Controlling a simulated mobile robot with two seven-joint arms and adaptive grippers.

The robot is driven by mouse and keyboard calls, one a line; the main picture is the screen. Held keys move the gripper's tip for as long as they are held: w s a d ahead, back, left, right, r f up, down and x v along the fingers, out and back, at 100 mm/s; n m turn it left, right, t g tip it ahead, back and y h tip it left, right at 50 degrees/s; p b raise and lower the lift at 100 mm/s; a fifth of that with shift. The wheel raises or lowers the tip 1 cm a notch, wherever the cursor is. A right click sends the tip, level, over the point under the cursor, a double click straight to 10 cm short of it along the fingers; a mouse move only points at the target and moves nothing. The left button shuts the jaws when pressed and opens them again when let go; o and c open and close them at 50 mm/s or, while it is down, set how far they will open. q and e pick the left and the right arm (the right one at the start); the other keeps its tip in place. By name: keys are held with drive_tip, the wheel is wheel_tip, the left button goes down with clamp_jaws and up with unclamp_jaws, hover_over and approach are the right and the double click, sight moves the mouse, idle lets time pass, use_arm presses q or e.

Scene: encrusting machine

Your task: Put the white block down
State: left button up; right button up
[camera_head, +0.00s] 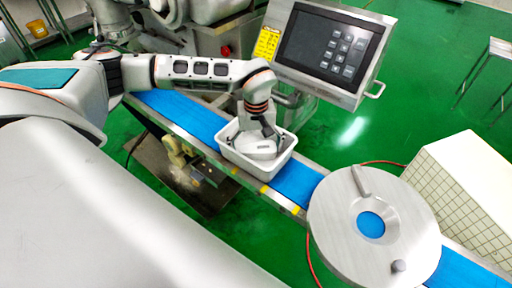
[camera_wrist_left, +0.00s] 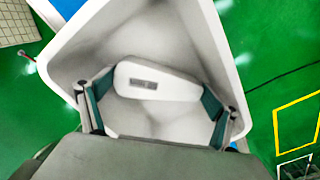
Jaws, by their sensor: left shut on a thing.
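The white block (camera_wrist_left: 158,80) is a rounded, tapering piece with a small dark label. In the left wrist view it lies between the two teal-padded fingers of my left gripper (camera_wrist_left: 155,97), which is shut on it. In the head view the gripper (camera_head: 259,136) reaches down into a white bin (camera_head: 241,164), with the block (camera_head: 264,149) inside the bin's walls. I cannot tell whether the block touches the bin's floor. The bin also fills much of the left wrist view (camera_wrist_left: 75,52). My right gripper is not in view.
The bin stands on a blue conveyor belt (camera_head: 190,119) with metal side rails. A round steel disc with a central hole (camera_head: 335,215) sits over the belt at the lower right. A control screen (camera_head: 331,45) stands behind the bin. A gridded white box (camera_head: 470,185) is at the right.

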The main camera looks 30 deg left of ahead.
sight(256, 149)
use_arm(q)
drive_tip(key=o, duration=1)
drive_tip(key=shift+r, duration=0.15)
wheel_tip(256, 149, up, 12)
drive_tip(key=shift+s, duration=0.15)
